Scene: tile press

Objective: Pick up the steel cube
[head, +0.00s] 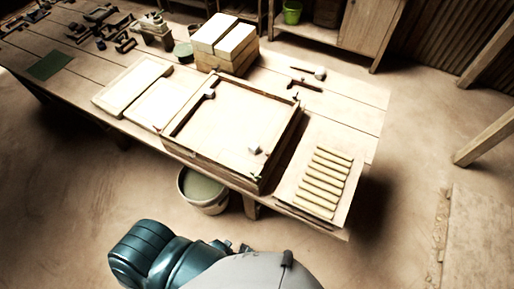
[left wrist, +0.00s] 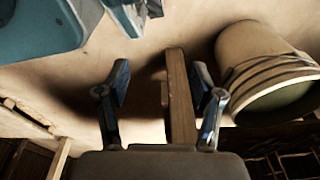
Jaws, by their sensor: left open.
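A small pale block, which looks like the steel cube (head: 254,149), sits inside the shallow wooden frame (head: 232,122) on the workbench, near its right front corner. It is too small to make out its finish. A second small pale piece (head: 209,94) lies at the frame's back left. My left gripper (left wrist: 160,85) is open and empty in the left wrist view, below the bench top. A wooden table leg (left wrist: 179,100) shows beyond and between its fingers. The cube is not in the left wrist view. My right gripper is not in view.
A bucket (head: 203,190) stands on the floor under the bench's front edge; it also shows in the left wrist view (left wrist: 255,60). A board with several slats (head: 325,180) lies right of the frame. Pale panels (head: 133,84) lie left, stacked blocks (head: 225,42) behind.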

